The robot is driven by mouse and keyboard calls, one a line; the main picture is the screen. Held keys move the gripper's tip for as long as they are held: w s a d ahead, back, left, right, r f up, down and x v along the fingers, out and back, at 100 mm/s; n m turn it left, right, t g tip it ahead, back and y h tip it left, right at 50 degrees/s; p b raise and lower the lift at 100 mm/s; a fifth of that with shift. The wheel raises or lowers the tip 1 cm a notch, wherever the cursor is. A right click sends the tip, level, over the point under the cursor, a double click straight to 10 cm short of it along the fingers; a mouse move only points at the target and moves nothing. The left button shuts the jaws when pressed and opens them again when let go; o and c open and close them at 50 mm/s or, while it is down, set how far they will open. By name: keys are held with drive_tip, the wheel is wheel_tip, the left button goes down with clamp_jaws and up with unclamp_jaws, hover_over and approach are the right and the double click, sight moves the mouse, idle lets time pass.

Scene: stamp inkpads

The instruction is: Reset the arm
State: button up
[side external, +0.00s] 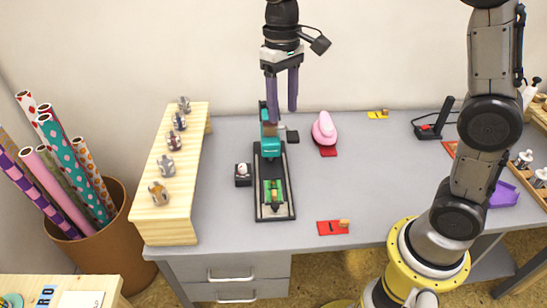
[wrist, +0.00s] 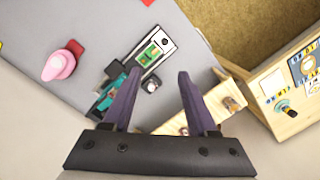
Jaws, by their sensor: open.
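My gripper (side external: 283,100) hangs above the back of the grey table (side external: 365,165), with its two purple fingers apart and nothing between them. It also shows open in the wrist view (wrist: 158,85). Below it is a teal and black press-like device (side external: 270,135) on a long black tray (side external: 259,205). A green block (side external: 274,190) lies in that tray. A small dark inkpad with a white-topped stamp (side external: 242,174) sits just left of the tray. A pink rounded stamp (side external: 324,130) stands on a red pad right of the device. The gripper touches none of these.
A wooden shelf (side external: 180,224) with several small stamps stands at the table's left. Rolls of patterned paper fill a brown bin (side external: 118,225) farther left. A red card (side external: 333,227) lies at the front edge. A black and red device (side external: 434,125) stands at the right. The table's middle right is mostly clear.

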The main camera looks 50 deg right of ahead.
drive_tip(key=s+d+r+t, duration=0.2)
drive_tip(key=s+r, duration=0.1)
drive_tip(key=s, duration=0.4)
drive_tip(key=s+d+r+t, duration=0.1)
drive_tip(key=s+r+t, duration=0.15)
drive_tip(key=s, duration=0.35)
drive_tip(key=s+d+f+t, duration=0.1)
drive_tip(key=s+f+t, duration=0.1)
drive_tip(key=s+f, duration=0.3)
drive_tip(key=s, duration=0.2)
drive_tip(key=shift+s+d+f+n+h, duration=0.2)
drive_tip(key=shift+s+f+n+h, duration=0.1)
drive_tip(key=shift+s+f, duration=0.05)
idle(0.5)
